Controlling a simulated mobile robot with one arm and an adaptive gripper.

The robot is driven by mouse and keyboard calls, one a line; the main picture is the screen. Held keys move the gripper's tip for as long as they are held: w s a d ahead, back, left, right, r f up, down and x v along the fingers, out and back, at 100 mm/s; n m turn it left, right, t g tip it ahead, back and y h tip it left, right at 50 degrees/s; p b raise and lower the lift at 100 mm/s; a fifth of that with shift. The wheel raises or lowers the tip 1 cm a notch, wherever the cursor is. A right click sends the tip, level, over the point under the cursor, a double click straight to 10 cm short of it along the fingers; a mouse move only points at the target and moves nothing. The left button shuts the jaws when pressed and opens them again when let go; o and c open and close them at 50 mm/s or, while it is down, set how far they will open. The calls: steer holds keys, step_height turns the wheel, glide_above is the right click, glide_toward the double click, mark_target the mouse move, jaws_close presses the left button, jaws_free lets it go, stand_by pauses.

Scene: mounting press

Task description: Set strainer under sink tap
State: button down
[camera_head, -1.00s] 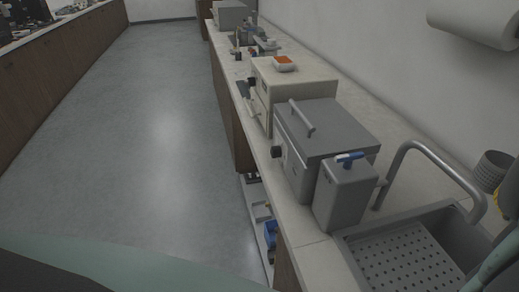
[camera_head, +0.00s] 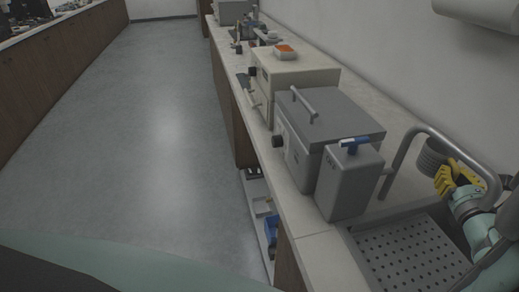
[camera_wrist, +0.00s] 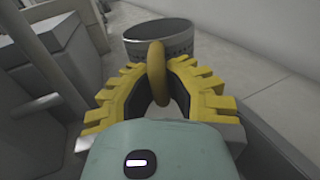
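My gripper (camera_head: 446,178) has yellow ribbed fingers, which are closed around that handle in the wrist view (camera_wrist: 158,80). My arm hides the sink's right part.
A paper roll (camera_head: 485,10) is on the wall. The floor at left is clear.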

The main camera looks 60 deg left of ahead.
steer(key=s+a, duration=0.1)
steer(key=a, duration=0.1)
steer(key=s+a+f, duration=0.1)
steer(key=a, duration=0.1)
steer(key=s+a+f, duration=0.1)
steer(key=a, duration=0.1)
steer(key=shift+a+f+b, duration=0.15)
steer(key=shift+a+b, duration=0.1)
steer(key=shift+b, duration=0.1)
steer(key=shift+d+f, duration=0.1)
steer(key=shift+f, duration=0.45)
step_height(320, 180, down, 3)
steer(key=shift+f+b, duration=0.2)
steer(key=shift+b, duration=0.9)
steer(key=shift+a+f, duration=0.15)
steer(key=shift+a, duration=0.05)
steer(key=c, duration=1.4)
jaws_free()
